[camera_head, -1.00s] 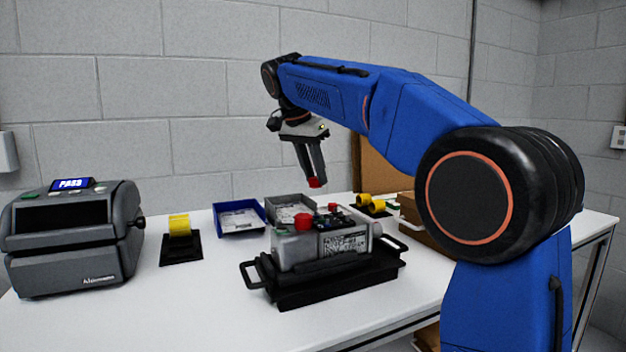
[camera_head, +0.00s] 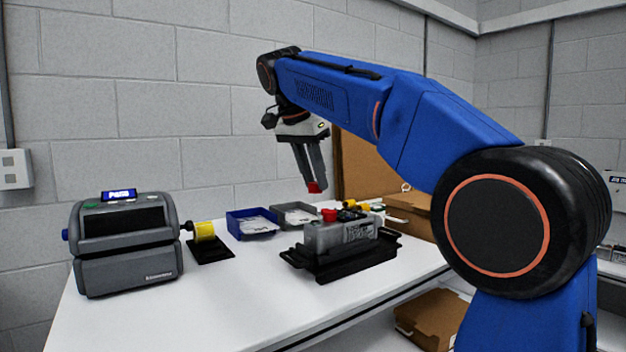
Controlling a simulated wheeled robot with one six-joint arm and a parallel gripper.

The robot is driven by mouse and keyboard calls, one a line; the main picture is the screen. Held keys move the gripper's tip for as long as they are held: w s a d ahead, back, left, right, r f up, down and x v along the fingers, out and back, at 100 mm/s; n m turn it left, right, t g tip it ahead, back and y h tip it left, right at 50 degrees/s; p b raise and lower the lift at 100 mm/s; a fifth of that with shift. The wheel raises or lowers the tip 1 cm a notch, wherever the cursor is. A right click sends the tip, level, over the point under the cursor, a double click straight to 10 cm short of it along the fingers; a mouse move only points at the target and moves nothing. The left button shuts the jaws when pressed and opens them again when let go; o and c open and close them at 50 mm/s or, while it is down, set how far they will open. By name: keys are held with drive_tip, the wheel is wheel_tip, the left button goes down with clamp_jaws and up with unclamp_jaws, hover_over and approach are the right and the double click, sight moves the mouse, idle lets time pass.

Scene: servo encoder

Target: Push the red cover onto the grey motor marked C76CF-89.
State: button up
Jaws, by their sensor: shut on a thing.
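The grey motor (camera_head: 325,237) sits in a black carrier (camera_head: 345,266) on the white table. A label shows on its side, but it is too small to read. A red part (camera_head: 329,215) stands on top of the motor's left end. My gripper (camera_head: 313,184) points down, above and slightly left of the motor, and is shut on a small red cover (camera_head: 315,188). The held cover is in the air, clear of the motor.
A grey machine with a lit screen (camera_head: 125,240) stands at the left, beside a yellow spool on a black stand (camera_head: 206,233). A blue tray (camera_head: 251,222) and a grey tray (camera_head: 294,214) lie behind the motor. Cardboard boxes (camera_head: 409,217) are at right. The table's front left is bare.

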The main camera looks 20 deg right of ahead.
sight(314, 222)
drive_tip(key=shift+f, duration=3.3)
drive_tip(key=shift+f, duration=0.65)
drive_tip(key=o, duration=1.1)
drive_tip(key=shift+r, duration=0.1)
drive_tip(key=v, duration=1.7)
drive_tip(key=s+d+f+n+y, duration=0.1)
drive_tip(key=s+d+f+n, duration=0.4)
drive_tip(key=f, duration=0.3)
drive_tip(key=s+d+f+n+y, duration=0.1)
drive_tip(key=s+d+f+n, duration=0.1)
drive_tip(key=s+d+f, duration=0.45)
drive_tip(key=s+f+n, duration=0.1)
drive_tip(key=s+f, duration=0.5)
drive_tip(key=f, duration=0.4)
drive_tip(key=s+d+f+n+t+y, duration=0.1)
drive_tip(key=s+f+n, duration=0.1)
drive_tip(key=s+f, duration=0.4)
drive_tip(key=s+f+n+t+y, duration=0.1)
drive_tip(key=s+f, duration=0.5)
drive_tip(key=f, duration=0.8)
drive_tip(key=shift+s+d+f+n, duration=0.1)
drive_tip(key=shift+d+f+n, duration=0.1)
drive_tip(key=shift+d+n, duration=0.25)
